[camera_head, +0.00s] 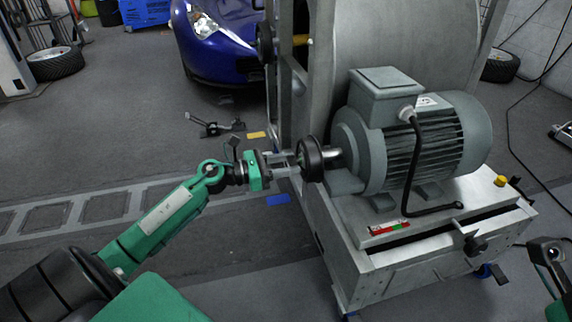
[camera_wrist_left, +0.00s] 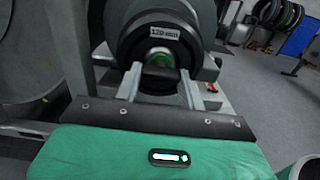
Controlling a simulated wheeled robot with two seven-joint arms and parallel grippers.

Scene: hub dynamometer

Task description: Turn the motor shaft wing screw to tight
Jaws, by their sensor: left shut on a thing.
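The grey motor (camera_head: 420,140) sits on the stand. Its shaft (camera_head: 333,154) points left and carries a black disc (camera_head: 311,160). In the left wrist view the disc (camera_wrist_left: 187,60) has a "120 mm" label. A small dark wing screw (camera_wrist_left: 160,76) sits at the disc's centre, with a green ring behind it. My left gripper (camera_head: 294,164) reaches the disc from the left and is shut on the wing screw. In the left wrist view its two fingers (camera_wrist_left: 161,88) stand on either side of the screw. The screw is hardly visible in the head view. My right gripper's jaws are not visible.
An upright frame (camera_head: 285,90) rises behind the disc. A blue car (camera_head: 220,40) is further back. The floor left of the stand is mostly open.

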